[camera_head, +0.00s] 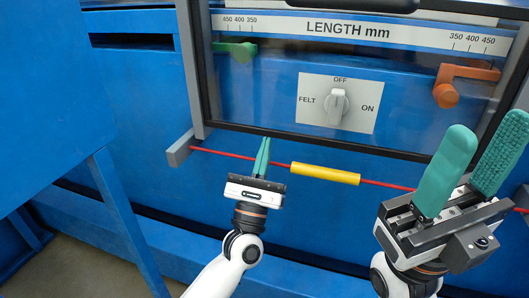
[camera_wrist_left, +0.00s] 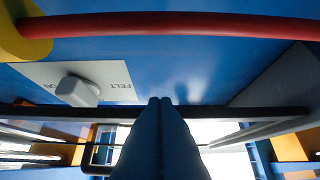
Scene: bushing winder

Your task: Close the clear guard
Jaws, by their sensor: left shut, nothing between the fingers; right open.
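The clear guard (camera_head: 290,75) is a see-through pane with a black lower edge (camera_head: 320,143). In the head view it overlaps the scale and switch panel. The black edge also crosses the left wrist view (camera_wrist_left: 240,112), behind the fingertips. My left gripper (camera_head: 263,140) is shut and empty, its teal fingers pointing up just below the edge's left part. It also shows in the left wrist view (camera_wrist_left: 162,102). I cannot tell whether it touches the edge. My right gripper (camera_head: 480,150) is open and empty at the lower right, overlapping the guard's right corner.
A red rod (camera_head: 230,153) with a yellow sleeve (camera_head: 325,173) runs below the guard edge, close to my left fingers. A grey bracket (camera_head: 180,148) holds its left end. A knob (camera_head: 337,105), a green lever (camera_head: 240,52) and an orange lever (camera_head: 448,92) show through the pane.

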